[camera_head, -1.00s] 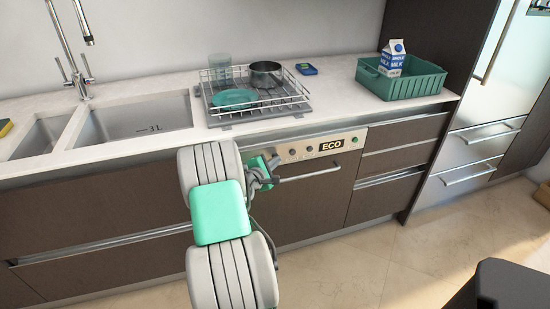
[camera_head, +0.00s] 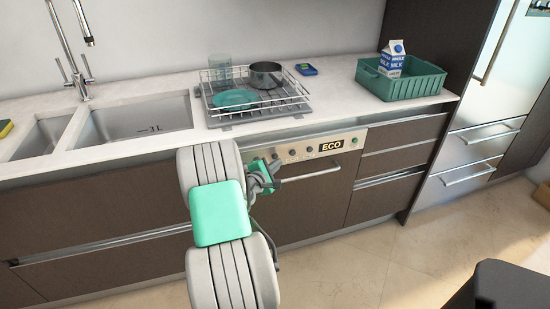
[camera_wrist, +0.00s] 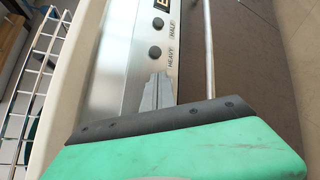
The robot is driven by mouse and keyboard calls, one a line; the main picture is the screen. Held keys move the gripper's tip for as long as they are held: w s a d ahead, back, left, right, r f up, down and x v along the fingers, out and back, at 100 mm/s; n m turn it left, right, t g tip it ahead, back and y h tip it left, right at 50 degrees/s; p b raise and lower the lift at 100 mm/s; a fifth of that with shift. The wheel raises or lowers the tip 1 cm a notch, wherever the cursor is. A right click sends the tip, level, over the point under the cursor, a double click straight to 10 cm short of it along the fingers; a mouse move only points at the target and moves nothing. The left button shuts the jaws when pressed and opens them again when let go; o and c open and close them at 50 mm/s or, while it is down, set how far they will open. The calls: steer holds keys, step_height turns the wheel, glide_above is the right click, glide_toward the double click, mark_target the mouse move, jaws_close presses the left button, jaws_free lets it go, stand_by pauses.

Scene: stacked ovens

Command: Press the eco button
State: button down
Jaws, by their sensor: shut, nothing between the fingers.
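The dishwasher's light control panel (camera_head: 300,153) runs under the counter edge. A dark ECO sign (camera_head: 331,145) sits on it, with small round dark buttons to its left. In the wrist view, two round buttons show: one beside the word HALF (camera_wrist: 158,24) and one beside the word HEAVY (camera_wrist: 155,52). Only an edge of the dark sign (camera_wrist: 161,4) shows at the top there. My gripper (camera_head: 274,164) is at the left part of the panel, left of the ECO sign. In the wrist view its grey fingertips (camera_wrist: 158,92) are shut and empty, just below the HEAVY button. Contact with the panel cannot be told.
The dishwasher's bar handle (camera_head: 312,174) runs below the panel; it shows right of the fingers in the wrist view (camera_wrist: 209,50). A dish rack (camera_head: 262,112) and a green crate (camera_head: 405,85) with a milk carton (camera_head: 392,57) stand on the counter above.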

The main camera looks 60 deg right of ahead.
steer(key=shift+s+a+p, duration=0.55)
steer(key=shift+s+a, duration=1.2)
steer(key=shift+r, duration=0.1)
